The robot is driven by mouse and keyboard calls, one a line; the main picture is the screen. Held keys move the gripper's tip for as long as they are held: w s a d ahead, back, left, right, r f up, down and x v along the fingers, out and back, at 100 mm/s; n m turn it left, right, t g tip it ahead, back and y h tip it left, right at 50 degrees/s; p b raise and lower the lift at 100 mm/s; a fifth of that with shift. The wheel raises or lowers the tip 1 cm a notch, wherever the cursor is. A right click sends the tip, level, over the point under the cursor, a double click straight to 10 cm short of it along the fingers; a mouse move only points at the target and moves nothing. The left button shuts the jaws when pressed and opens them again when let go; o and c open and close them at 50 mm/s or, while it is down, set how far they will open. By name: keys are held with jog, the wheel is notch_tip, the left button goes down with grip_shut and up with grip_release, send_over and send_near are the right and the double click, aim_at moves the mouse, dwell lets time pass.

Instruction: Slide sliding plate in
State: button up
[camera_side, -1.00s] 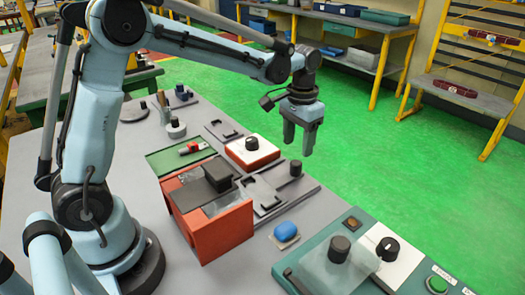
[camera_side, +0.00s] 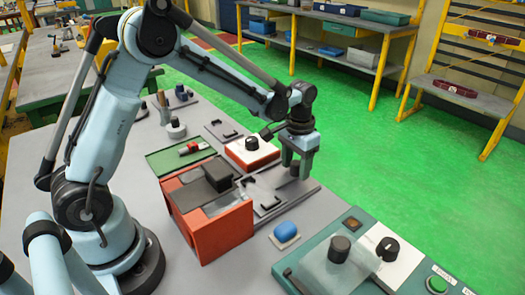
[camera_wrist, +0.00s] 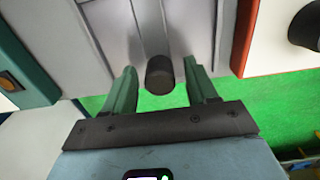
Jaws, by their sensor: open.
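The sliding plate is a flat grey plate (camera_side: 267,181) with a dark round knob near its right end, lying on the bench to the right of the red box. In the wrist view the grey plate (camera_wrist: 120,30) shows, with the knob (camera_wrist: 159,75) near its edge. My gripper (camera_side: 295,170) is lowered over the knob and is open. In the wrist view the two green fingers (camera_wrist: 161,90) stand either side of the knob, with a visible gap on both sides. In the side view the fingers hide most of the knob.
The red box (camera_side: 222,236) with a dark lid stands left of the plate. A red-and-white unit with a black knob (camera_side: 251,145) is just behind. The bench edge is close on the right.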

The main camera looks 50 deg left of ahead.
aim_at(265, 190)
jog(key=c, duration=0.8)
jog(key=shift+o, duration=0.2)
jog(key=shift+s, duration=4.9)
jog(key=o, duration=0.8)
jog(key=shift+c, duration=0.2)
jog(key=shift+r, duration=3.05)
jog(key=s+r+t, duration=0.5)
jog(key=t, duration=0.2)
jog(key=shift+s+r, duration=0.3)
jog(key=shift+s, duration=0.05)
